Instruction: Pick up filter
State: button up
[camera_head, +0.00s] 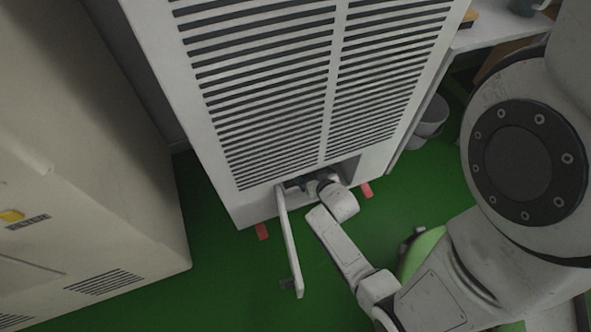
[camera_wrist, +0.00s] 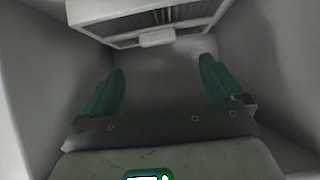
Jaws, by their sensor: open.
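The filter (camera_wrist: 150,20), a white frame with a dark ribbed face, is at the top of the wrist view, at the far end of a grey compartment. A small pale tab (camera_wrist: 157,38) sits at the middle of its near edge. My gripper (camera_wrist: 162,66) is open, its two green fingers apart with nothing between them. It is a short way in front of the filter, and the tab lies roughly between the finger directions. In the head view my arm's end reaches into the low opening of the louvred cabinet (camera_head: 325,90); the filter and fingertips are hidden there.
Compartment walls (camera_wrist: 38,60) stand close on both sides of my gripper. An open door flap (camera_head: 289,245) stands out from the cabinet, left of my forearm. A beige cabinet (camera_head: 90,160) stands at left. Green floor (camera_head: 215,285) is clear between them. A grey bin (camera_head: 432,115) stands at right.

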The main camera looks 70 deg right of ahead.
jog(key=b+x, duration=0.4)
jog(key=x, duration=0.4)
jog(key=shift+d+f+b, duration=0.25)
jog(key=shift+f+b, duration=0.1)
jog(key=shift+c, duration=0.4)
jog(key=shift+r, duration=0.1)
jog(key=c, duration=1.5)
